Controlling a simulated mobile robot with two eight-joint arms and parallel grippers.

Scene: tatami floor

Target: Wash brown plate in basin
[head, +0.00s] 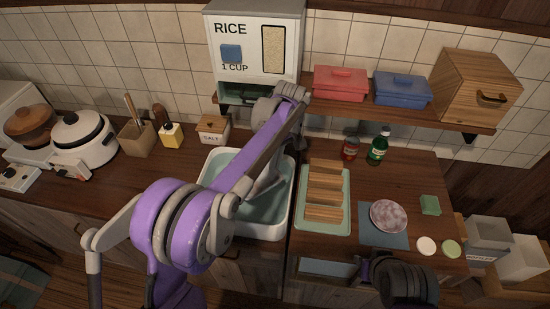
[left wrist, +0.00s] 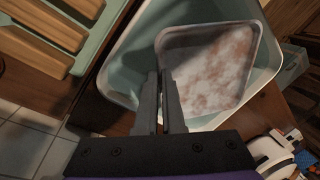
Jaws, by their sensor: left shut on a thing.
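A square, rounded plate (left wrist: 212,60) with brown patches under whitish, foam-like blotches is tilted inside the pale green basin (left wrist: 118,75). My left gripper (left wrist: 160,78) is shut on the plate's rim at its near-left side in the left wrist view. In the head view the basin (head: 287,213) stands in the counter, and my purple left arm crosses in front of it. The arm hides most of the plate and gripper there. My right gripper (head: 370,267) is dark and low at the front right, apart from the basin; its fingers do not show clearly.
A wooden-slatted rack (head: 302,222) stands right of the basin. A round speckled plate (head: 389,216) lies on a blue cloth (head: 370,236), near a green sponge (head: 430,205). A shelf (head: 400,113) and rice dispenser (head: 255,45) overhang the back.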

